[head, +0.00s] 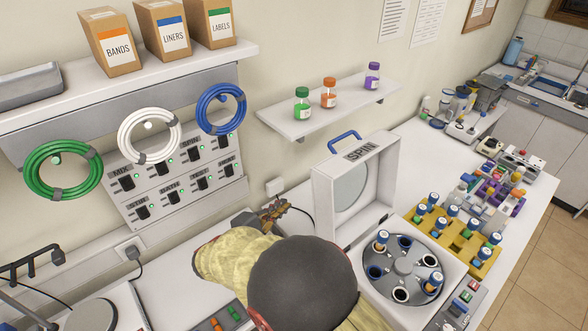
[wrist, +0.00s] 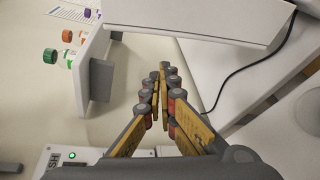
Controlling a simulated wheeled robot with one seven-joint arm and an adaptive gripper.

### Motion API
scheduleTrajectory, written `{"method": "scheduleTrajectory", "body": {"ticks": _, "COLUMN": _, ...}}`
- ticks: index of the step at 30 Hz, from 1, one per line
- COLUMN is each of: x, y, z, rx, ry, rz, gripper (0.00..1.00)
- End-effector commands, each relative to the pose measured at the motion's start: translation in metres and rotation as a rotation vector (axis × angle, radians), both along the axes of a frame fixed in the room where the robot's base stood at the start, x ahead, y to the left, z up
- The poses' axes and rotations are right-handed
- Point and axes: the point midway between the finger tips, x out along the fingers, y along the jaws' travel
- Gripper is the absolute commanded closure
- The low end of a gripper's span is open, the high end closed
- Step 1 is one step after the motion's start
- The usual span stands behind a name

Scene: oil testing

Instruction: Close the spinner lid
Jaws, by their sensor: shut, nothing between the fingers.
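The white spinner (head: 440,262) stands on the counter with its lid (head: 330,205) open and upright on the wall side. The lid has a blue handle (head: 345,136) on top and a "SPIN" label. The grey rotor (head: 408,265) is exposed and holds capped vials in some of its holes. My gripper (head: 273,211) is to the left of the lid, near the wall, apart from it and partly hidden by my arm. In the wrist view my gripper's fingers (wrist: 163,85) are closed together and empty. A white panel, probably the lid (wrist: 190,18), lies beyond the fingertips at the top.
A wall shelf (head: 312,122) with three capped bottles is above the lid. A switch panel (head: 175,175) with hanging coils is on the left. A black cord (wrist: 250,70) runs close to my fingers.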

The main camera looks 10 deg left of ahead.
Motion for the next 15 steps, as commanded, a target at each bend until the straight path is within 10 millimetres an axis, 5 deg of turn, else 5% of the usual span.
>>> {"method": "scheduleTrajectory", "body": {"ticks": 1, "x": 0.009, "y": 0.013, "z": 0.022, "rx": 0.027, "ry": -0.069, "rz": 0.025, "gripper": 1.0}}
{"method": "scheduleTrajectory", "body": {"ticks": 4, "x": 0.016, "y": 0.023, "z": 0.046, "rx": 0.066, "ry": -0.167, "rz": 0.055, "gripper": 1.0}}
{"method": "scheduleTrajectory", "body": {"ticks": 15, "x": 0.047, "y": 0.009, "z": 0.047, "rx": 0.109, "ry": -0.19, "rz": 0.039, "gripper": 1.0}}
